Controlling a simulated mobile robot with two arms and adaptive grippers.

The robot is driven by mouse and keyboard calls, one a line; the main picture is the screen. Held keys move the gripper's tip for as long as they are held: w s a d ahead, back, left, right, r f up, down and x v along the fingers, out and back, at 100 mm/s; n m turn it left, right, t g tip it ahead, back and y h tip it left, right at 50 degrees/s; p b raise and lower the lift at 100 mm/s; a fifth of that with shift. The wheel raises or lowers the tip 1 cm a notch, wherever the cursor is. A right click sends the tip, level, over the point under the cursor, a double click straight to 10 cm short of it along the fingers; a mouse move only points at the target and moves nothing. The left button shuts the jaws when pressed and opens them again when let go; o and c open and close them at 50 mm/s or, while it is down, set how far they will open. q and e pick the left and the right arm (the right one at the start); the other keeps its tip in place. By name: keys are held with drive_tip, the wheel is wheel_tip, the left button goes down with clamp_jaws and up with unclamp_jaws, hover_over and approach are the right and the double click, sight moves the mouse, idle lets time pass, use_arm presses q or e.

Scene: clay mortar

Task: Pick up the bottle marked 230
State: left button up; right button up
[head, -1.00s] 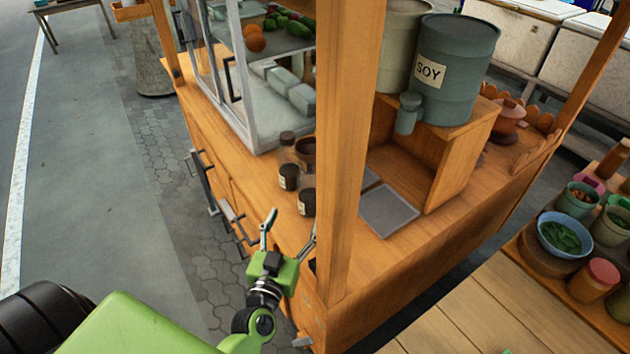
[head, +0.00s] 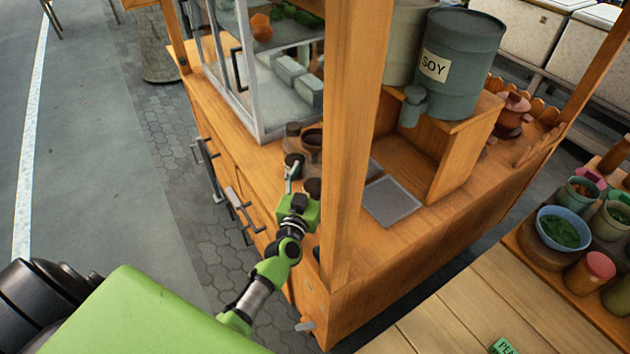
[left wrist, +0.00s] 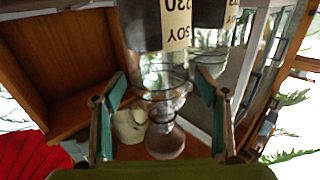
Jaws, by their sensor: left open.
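The bottle marked 230 (left wrist: 177,22) shows upside down in the left wrist view, with a dark body, a cream label also reading SOY, and a clear glass part. My left gripper (left wrist: 162,82) is open, its green-padded fingers on either side of the clear part; I cannot tell whether they touch it. In the head view the left gripper (head: 301,178) is at the small dark bottles on the cart counter, partly hiding them. No label is readable there, so I cannot tell which is marked 230. My right gripper is not in view.
Another dark bottle (left wrist: 212,14) stands close beside it. The wooden post (head: 350,150) rises just right of my gripper. The glass case (head: 270,80) is behind, and a large SOY drum (head: 458,75) stands on a wooden shelf at right. A grey plate (head: 391,202) lies on the counter.

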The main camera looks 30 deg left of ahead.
use_arm(q)
drive_tip(key=shift+w+a, duration=0.1)
drive_tip(key=shift+w, duration=0.2)
drive_tip(key=shift+s, duration=0.1)
drive_tip(key=c, duration=1.4)
drive_tip(key=shift+r, duration=0.15)
